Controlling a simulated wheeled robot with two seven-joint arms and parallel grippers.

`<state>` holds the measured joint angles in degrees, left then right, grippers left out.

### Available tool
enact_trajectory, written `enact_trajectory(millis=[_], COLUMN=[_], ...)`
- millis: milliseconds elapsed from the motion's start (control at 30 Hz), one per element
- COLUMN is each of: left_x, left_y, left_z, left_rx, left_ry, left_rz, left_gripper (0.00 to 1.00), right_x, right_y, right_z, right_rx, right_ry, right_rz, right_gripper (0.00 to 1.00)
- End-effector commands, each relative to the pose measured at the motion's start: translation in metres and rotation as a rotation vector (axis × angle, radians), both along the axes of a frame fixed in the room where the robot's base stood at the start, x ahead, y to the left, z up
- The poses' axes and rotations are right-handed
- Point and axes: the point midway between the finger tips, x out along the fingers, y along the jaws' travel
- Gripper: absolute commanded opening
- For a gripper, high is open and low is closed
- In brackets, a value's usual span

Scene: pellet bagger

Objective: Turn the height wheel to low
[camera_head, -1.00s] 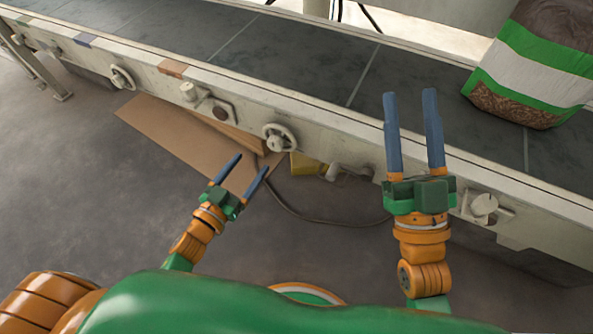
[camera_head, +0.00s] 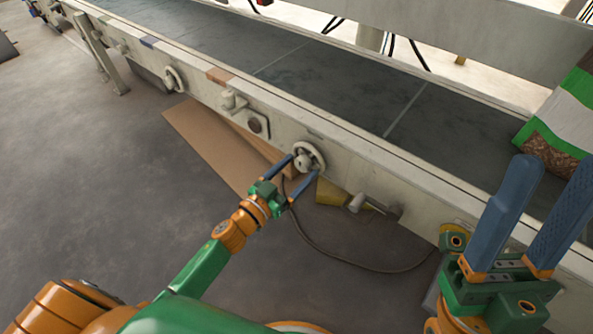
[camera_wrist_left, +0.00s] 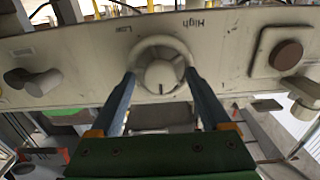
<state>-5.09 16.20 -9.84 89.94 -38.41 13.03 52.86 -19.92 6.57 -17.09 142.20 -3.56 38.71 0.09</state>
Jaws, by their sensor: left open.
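The handwheel (camera_head: 309,158) is a pale ring with a round hub on the side of the conveyor frame. In the left wrist view the wheel (camera_wrist_left: 162,66) has upside-down labels by its upper rim, Low (camera_wrist_left: 125,28) at left and High (camera_wrist_left: 193,22) at right. A small dark mark shows low on its hub. My left gripper (camera_head: 303,166) is open, its fingertips on either side of the wheel's lower part; I cannot tell whether they touch it. My right gripper (camera_head: 553,172) is open and empty by the conveyor's edge at right.
Another handwheel (camera_head: 174,79) and a knob (camera_head: 233,101) sit farther left on the conveyor frame. A handle (camera_head: 357,203) is to the right of the wheel. Cardboard (camera_head: 207,144) lies below. A pellet bag (camera_head: 565,125) stands on the belt (camera_head: 345,85) at right.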

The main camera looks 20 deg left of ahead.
Motion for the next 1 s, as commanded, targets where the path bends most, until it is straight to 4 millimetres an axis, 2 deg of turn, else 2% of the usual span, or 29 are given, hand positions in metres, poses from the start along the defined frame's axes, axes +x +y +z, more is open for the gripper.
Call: enact_trajectory(millis=[67,367,400,667,1000], left_x=[-0.0002,-0.0005,-0.0005,-0.0005,-0.0003], left_y=[0.0001,0.0002,0.0002,0.0002,0.0009], left_z=[0.0001,0.0000,-0.0001,0.0002,0.0007], left_rx=[0.000,0.000,0.000,0.032,0.250], left_ry=[0.000,0.000,0.000,-0.012,-0.090], left_rz=[0.000,0.000,0.000,0.000,0.001], left_gripper=[0.81,0.03,0.00,0.00,0.00], right_x=[0.0002,0.0003,0.0003,0.0006,0.0023], right_y=[0.0001,0.0001,0.0001,0.0001,0.0008], right_z=[0.0002,0.0001,0.0001,0.0011,0.0025], right_rx=[0.000,-0.001,-0.001,-0.001,-0.006], right_ry=[0.001,0.002,0.002,0.003,0.026], right_rz=[0.000,0.000,0.000,0.000,-0.003], right_gripper=[0.50,0.50,0.50,0.50,0.50])
